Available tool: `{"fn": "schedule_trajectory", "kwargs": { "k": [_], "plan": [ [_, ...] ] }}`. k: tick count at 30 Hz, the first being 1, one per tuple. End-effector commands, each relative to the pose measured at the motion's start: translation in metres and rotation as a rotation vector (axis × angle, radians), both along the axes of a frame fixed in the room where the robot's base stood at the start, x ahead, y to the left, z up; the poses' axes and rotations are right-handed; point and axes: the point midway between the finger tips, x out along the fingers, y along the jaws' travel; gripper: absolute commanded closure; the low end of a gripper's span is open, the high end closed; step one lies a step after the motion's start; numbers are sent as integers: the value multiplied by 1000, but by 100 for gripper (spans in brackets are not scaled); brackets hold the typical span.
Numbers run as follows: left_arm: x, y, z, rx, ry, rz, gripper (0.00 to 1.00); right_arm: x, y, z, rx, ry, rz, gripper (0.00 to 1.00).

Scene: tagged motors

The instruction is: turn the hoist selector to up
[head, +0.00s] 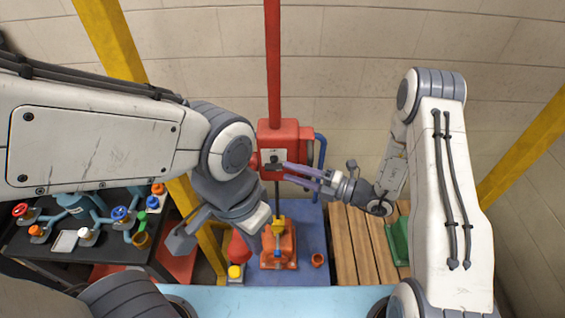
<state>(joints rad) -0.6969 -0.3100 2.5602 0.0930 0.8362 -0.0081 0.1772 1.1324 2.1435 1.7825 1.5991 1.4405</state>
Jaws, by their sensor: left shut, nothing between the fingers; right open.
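A red hoist box (291,132) hangs at the centre in front of the wall. The selector (273,158) is a small dark knob on a pale plate on its face; its setting is too small to read. My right gripper (285,172) comes in from the right with long purple fingers, open, tips just right of and slightly below the selector. Contact cannot be told. My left gripper (262,222) is shut and empty, pointing down below the box, close to the yellow hook.
A dark chain runs from the box to the yellow hook (278,227) above an orange motor (278,252) on a blue mat (312,217). Wooden slats (352,245) and a green object (398,240) lie right. A dark table (70,262) with valves stands left. Yellow posts flank the area.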

Motion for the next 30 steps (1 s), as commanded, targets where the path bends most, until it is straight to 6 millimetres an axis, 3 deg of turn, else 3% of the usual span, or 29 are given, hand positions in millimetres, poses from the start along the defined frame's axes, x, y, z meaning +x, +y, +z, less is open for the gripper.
{"fn": "schedule_trajectory", "kwargs": {
  "k": [6,17,18,21,22,30],
  "plan": [
    [0,0,16,0,0,0,100,10,27,2,0,0,1,54],
    [0,0,17,0,0,1,100,13,31,0,0,-1,-3,54],
    [0,0,17,0,0,1,100,13,31,0,0,-1,-3,58],
    [0,0,17,0,0,1,100,13,31,0,0,-1,-2,96],
    [0,0,17,0,0,1,100,13,31,0,0,-1,-2,100],
    [0,0,18,0,0,1,100,13,31,1,-8,-1,-3,100]
  ]
}}
